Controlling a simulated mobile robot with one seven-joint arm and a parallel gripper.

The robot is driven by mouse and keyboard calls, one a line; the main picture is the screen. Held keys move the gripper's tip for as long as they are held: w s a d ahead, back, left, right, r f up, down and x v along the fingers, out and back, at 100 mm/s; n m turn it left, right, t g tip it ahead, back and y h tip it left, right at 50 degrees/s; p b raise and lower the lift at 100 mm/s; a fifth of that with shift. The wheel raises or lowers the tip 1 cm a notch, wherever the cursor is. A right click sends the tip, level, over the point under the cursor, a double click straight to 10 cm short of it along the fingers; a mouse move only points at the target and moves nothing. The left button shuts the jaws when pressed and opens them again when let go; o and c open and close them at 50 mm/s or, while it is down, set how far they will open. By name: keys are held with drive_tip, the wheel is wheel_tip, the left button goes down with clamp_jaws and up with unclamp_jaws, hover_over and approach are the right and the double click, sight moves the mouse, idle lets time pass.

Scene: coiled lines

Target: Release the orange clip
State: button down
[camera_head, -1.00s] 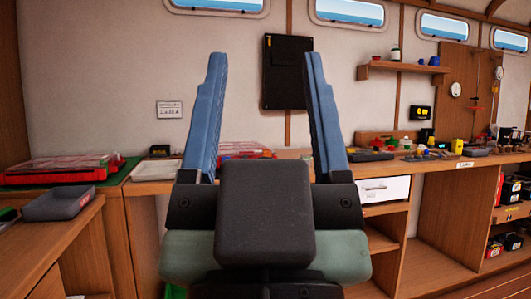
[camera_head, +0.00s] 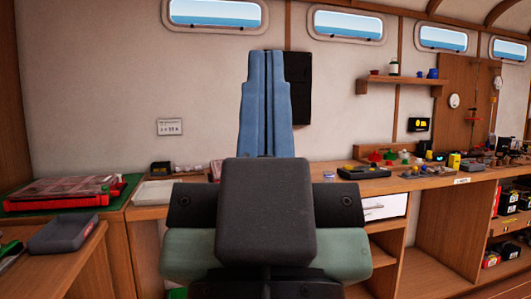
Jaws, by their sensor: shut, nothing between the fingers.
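My gripper (camera_head: 266,60) is in the middle of the head view, its two blue fingers pointing up and pressed together. It is shut with nothing between the fingers. It stands in front of the far wall and workbench, apart from the things on them. I cannot make out an orange clip in this view. My gripper hides part of the bench behind it.
A wooden workbench (camera_head: 420,183) runs along the far wall, with several small items at the right. A red case (camera_head: 62,192) lies on a green mat at the left. A wall shelf (camera_head: 400,82) is at the upper right.

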wheel_tip(320, 180, up, 27)
drive_tip(key=p, duration=2.4)
